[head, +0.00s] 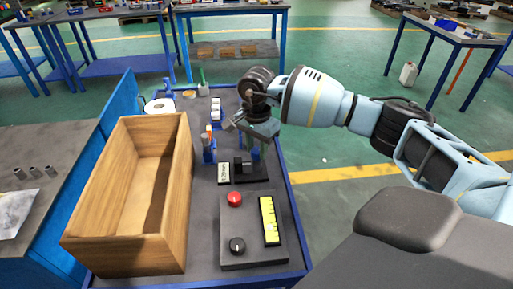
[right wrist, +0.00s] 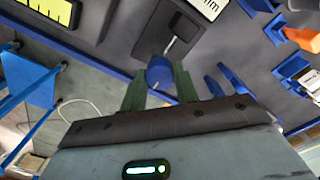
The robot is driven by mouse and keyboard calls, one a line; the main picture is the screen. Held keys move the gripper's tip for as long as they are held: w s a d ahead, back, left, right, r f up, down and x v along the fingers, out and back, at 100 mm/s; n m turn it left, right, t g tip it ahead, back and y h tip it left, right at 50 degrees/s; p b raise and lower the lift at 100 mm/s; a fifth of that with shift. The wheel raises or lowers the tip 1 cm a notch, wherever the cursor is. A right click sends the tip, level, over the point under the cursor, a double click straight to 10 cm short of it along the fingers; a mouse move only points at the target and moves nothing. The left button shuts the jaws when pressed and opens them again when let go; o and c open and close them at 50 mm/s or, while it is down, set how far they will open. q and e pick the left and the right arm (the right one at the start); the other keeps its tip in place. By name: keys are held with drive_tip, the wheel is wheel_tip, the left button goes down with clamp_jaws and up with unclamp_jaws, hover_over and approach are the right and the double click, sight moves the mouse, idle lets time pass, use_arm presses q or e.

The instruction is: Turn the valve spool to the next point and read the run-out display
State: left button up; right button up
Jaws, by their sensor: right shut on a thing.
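The spool fixture (head: 258,180) is a small black block on the bench in the head view. Its thin metal shaft (right wrist: 173,44) and blue round end piece (right wrist: 160,71) show in the right wrist view. My right gripper (right wrist: 160,88) is shut on the blue end piece, with one green finger on each side. In the head view the right gripper (head: 255,140) stands just behind the fixture. A white panel with dark lettering (head: 223,172) is at the fixture's left; its reading is too small to tell. My left gripper is out of view.
A tall empty wooden crate (head: 182,190) stands close on the left.

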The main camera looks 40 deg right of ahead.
sight(257, 150)
drive_tip(key=n, duration=0.5)
drive_tip(key=shift+n+b, duration=0.3)
drive_tip(key=shift+b, duration=0.1)
idle(0.3)
drive_tip(key=o, duration=1)
drive_tip(key=shift+r, duration=3.9)
